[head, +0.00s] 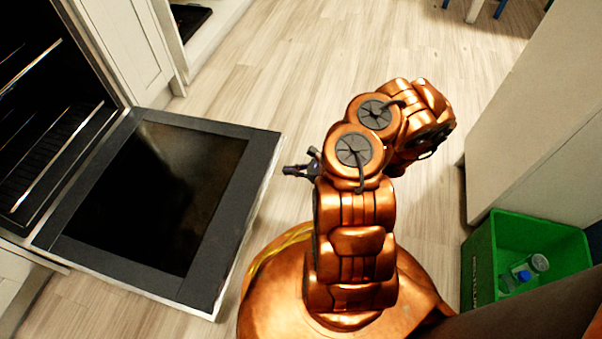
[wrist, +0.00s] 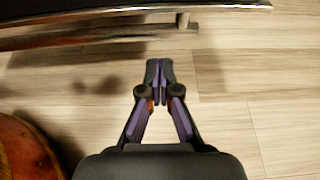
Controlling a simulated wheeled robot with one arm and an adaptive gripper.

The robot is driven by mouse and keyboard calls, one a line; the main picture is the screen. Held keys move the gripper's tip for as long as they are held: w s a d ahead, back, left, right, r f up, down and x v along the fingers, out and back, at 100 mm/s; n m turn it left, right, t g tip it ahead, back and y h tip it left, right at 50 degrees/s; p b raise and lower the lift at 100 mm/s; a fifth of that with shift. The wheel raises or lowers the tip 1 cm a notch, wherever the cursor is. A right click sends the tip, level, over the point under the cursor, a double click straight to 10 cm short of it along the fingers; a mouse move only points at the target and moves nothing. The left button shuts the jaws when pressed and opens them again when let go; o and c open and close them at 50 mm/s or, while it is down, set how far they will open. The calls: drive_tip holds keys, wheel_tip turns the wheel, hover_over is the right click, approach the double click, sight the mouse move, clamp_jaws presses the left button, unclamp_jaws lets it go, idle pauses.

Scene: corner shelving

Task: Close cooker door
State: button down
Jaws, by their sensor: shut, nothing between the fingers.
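The cooker door (head: 165,205) is folded down open in the head view, lying flat out from the cooker (head: 45,110) with its dark glass facing up. Metal racks show inside the open oven. My gripper (head: 287,170) is just right of the door's outer edge, apart from it in the picture. In the wrist view my gripper (wrist: 159,70) is shut and empty, with wood floor behind its fingertips. The door's edge (wrist: 150,12) appears to run across the top of that view, beyond the fingertips. Whether the gripper is above or below the door's level is unclear.
A green bin (head: 530,262) with bottles and a can stands at the right beside a pale cabinet (head: 545,120). White cupboards (head: 125,45) adjoin the cooker. The wood floor (head: 270,70) is clear in the middle and towards the back.

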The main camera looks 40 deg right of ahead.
drive_tip(key=shift+w+a+r+b, duration=0.35)
drive_tip(key=shift+w+r+b, duration=0.2)
drive_tip(key=shift+r, duration=0.25)
drive_tip(key=shift+w+a+r+b, duration=0.35)
drive_tip(key=shift+w+r+b, duration=0.1)
drive_tip(key=shift+r+b, duration=0.3)
drive_tip(key=shift+r, duration=0.15)
